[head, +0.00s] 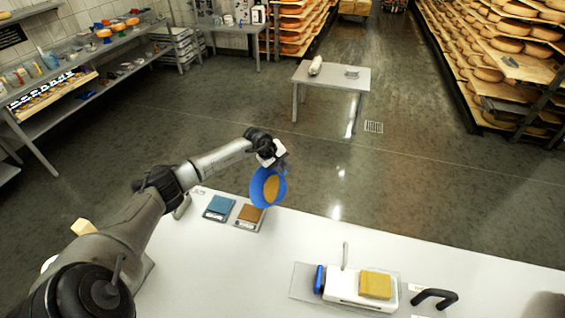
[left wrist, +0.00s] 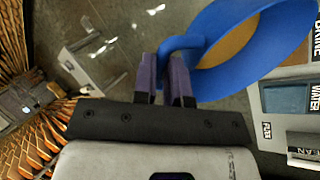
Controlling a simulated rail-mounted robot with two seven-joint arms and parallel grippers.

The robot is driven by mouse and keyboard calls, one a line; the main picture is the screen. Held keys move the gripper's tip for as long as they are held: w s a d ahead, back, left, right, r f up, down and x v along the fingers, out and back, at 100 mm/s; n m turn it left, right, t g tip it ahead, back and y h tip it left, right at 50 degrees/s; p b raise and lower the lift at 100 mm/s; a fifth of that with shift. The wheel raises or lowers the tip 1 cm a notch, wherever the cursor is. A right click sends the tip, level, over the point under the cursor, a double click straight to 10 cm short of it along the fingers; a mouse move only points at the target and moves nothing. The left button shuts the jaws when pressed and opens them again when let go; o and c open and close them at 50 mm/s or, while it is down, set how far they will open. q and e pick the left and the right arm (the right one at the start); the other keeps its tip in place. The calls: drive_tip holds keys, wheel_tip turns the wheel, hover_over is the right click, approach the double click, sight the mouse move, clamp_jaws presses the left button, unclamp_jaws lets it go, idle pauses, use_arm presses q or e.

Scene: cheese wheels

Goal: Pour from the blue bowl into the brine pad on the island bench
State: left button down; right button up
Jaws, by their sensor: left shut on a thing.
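In the left wrist view, the fingers (left wrist: 176,82) pinch a loop-like blue part of the bowl (left wrist: 240,22). The bowl is strongly tilted, and an ochre area shows inside it. Below it lie two pads: a brown one (head: 250,213), partly under the bowl in view, and a blue one (head: 219,203) to its left. In the left wrist view, labels read BRINE and WATER; the blue pad (left wrist: 287,98) is beside WATER. My right gripper is not in view.
On the white bench (head: 230,270), a board carries a white device with a yellow block (head: 375,285) and a blue part. A black handle (head: 435,298) is to its right. A small table (head: 340,76) stands beyond on open floor. The bench middle is clear.

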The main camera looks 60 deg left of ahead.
use_arm(q)
drive_tip(key=shift+s+r+t+p, duration=0.45)
drive_tip(key=shift+s+p, duration=0.3)
drive_tip(key=shift+p, duration=0.2)
drive_tip(key=shift+s+a+r+t, duration=0.15)
drive_tip(key=shift+s+t, duration=0.25)
drive_tip(key=shift+s, duration=0.4)
drive_tip(key=shift+s+a+r+t, duration=0.15)
drive_tip(key=shift+s+t, duration=0.3)
drive_tip(key=shift+s, duration=0.4)
drive_tip(key=shift+s+a+r+t, duration=0.15)
drive_tip(key=shift+s+t, duration=0.25)
drive_tip(key=shift+s, duration=0.4)
drive_tip(key=shift+d, duration=0.1)
drive_tip(key=shift+s, duration=0.15)
drive_tip(key=shift+s+t, duration=0.4)
